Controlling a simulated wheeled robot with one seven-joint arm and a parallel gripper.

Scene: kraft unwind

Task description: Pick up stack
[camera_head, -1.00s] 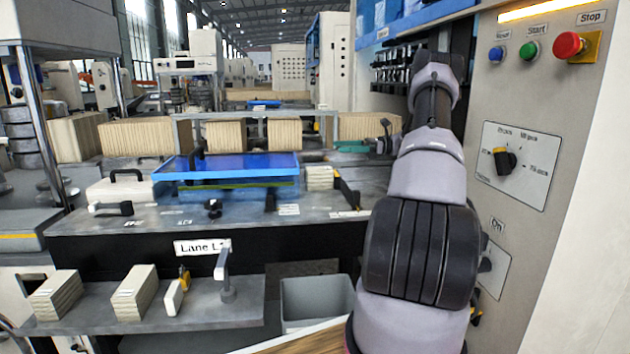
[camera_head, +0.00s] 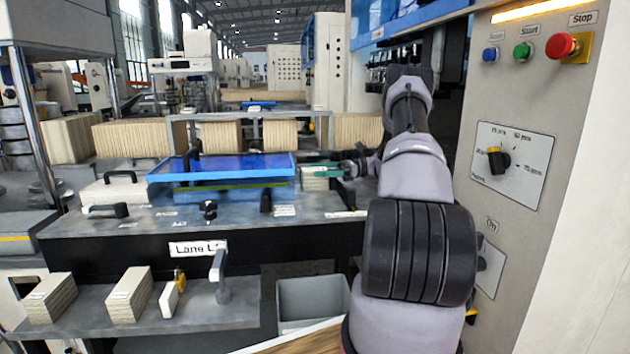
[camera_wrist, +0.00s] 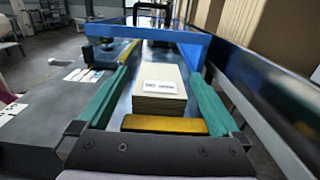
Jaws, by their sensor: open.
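A small stack (camera_head: 316,182) of light kraft sheets stands on the grey bench, just right of the blue-lidded unit. In the wrist view the stack (camera_wrist: 160,92) has a printed label on its top and lies between the two green fingers. My gripper (camera_wrist: 158,100) is open, one finger on each side of the stack, with visible gaps. In the head view my gripper (camera_head: 318,170) reaches in from the right at the stack, and its green finger covers part of the stack's top. A yellow bar (camera_wrist: 164,125) lies across the near side of the stack.
The blue cover (camera_head: 222,166) is close on the left of the stack, and its blue frame (camera_wrist: 180,38) rises beyond it in the wrist view. Several other stacks (camera_head: 130,293) sit on the lower shelf. A grey bin (camera_head: 312,302) stands below the bench. The control panel (camera_head: 512,165) is at right.

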